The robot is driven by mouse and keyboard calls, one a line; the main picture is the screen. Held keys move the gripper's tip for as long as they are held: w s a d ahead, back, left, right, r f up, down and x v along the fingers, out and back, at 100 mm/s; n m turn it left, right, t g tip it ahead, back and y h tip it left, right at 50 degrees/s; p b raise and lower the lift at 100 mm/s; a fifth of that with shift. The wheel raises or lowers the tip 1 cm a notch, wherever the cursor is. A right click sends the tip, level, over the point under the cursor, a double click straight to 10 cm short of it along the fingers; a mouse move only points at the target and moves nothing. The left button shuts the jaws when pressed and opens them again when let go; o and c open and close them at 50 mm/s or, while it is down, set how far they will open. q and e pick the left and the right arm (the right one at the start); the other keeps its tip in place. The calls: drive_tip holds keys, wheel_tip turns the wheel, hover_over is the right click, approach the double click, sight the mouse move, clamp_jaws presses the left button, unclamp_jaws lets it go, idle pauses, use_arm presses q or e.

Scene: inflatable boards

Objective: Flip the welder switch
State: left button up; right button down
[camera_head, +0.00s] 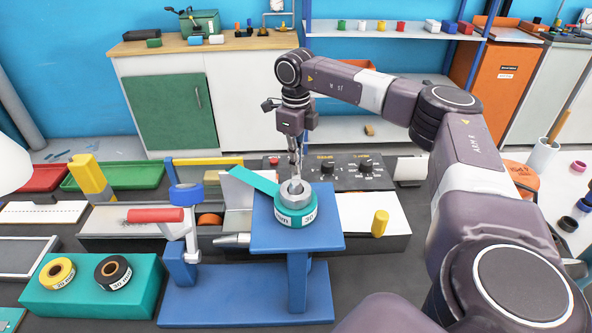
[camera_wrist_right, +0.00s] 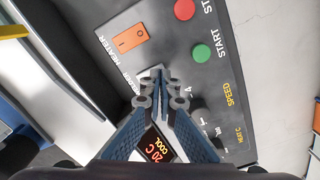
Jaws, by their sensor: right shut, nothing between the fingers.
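The welder's dark control panel (camera_head: 340,172) is at the back of the blue and grey bench machine. My right gripper (camera_head: 296,172) points down at the panel, behind the teal tape roll. In the right wrist view my right gripper (camera_wrist_right: 157,76) is shut and empty, with its tips just below the orange switch. I cannot tell whether the tips touch the panel. My left gripper is not in view.
A green START button (camera_wrist_right: 201,53), a red button (camera_wrist_right: 185,9) and a display (camera_wrist_right: 158,149) reading 20 C COOL are close by. The teal tape roll (camera_head: 296,208) on a blue stand is in front. A red-handled lever (camera_head: 155,214) is left.

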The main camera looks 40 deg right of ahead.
sight(296, 174)
drive_tip(key=shift+f+b, duration=0.3)
drive_tip(key=shift+f, duration=0.5)
drive_tip(key=shift+r, duration=0.1)
wheel_tip(296, 174, up, 3)
drive_tip(key=p, duration=0.2)
drive_tip(key=shift+p, duration=0.3)
wheel_tip(296, 174, up, 2)
drive_tip(key=shift+r+p, duration=0.15)
drive_tip(key=shift+p, duration=1.1)
drive_tip(key=shift+r+p, duration=0.65)
drive_tip(key=shift+r, duration=0.15)
